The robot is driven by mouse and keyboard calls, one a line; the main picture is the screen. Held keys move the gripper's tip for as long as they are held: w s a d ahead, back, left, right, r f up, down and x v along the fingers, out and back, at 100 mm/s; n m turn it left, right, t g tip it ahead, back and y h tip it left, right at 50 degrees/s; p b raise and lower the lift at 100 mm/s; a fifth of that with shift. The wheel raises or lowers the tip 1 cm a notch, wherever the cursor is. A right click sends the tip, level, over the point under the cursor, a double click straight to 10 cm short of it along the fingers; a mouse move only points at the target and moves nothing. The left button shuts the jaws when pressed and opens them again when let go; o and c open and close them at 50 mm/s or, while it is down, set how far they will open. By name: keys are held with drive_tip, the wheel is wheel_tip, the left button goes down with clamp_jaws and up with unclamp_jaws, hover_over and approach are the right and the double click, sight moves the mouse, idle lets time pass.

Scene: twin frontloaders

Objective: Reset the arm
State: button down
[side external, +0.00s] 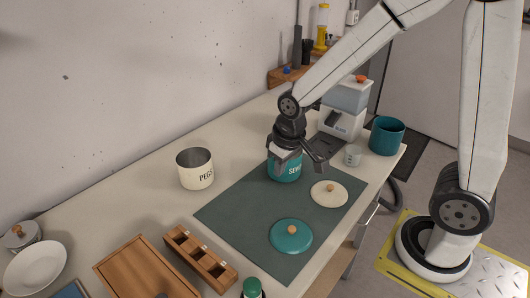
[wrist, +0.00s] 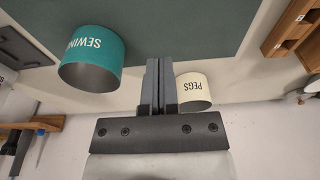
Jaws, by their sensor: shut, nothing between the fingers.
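My gripper (side external: 300,158) is above the green mat, in front of and partly hiding the teal SEWING canister in the side view. In the wrist view its two fingers (wrist: 158,62) are together with nothing between them. The SEWING canister (side external: 285,172) stands open-topped on the mat's far edge; it also shows in the wrist view (wrist: 90,62), apart from the fingers. The cream PEGS canister (side external: 196,170) stands lidless to the left, and in the wrist view (wrist: 193,92) the fingers partly overlap it.
A cream lid (side external: 329,194) and a teal lid (side external: 291,236) lie on the green mat (side external: 235,214). A white-and-grey machine (side external: 345,108), a small cup (side external: 353,155) and a teal pot (side external: 387,135) stand at right. A wooden compartment box (side external: 200,257) is at the front.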

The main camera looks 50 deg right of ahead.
drive_tip(key=s+d+f, duration=0.1)
drive_tip(key=s, duration=0.5)
drive_tip(key=shift+s+t, duration=0.2)
drive_tip(key=shift+t, duration=0.1)
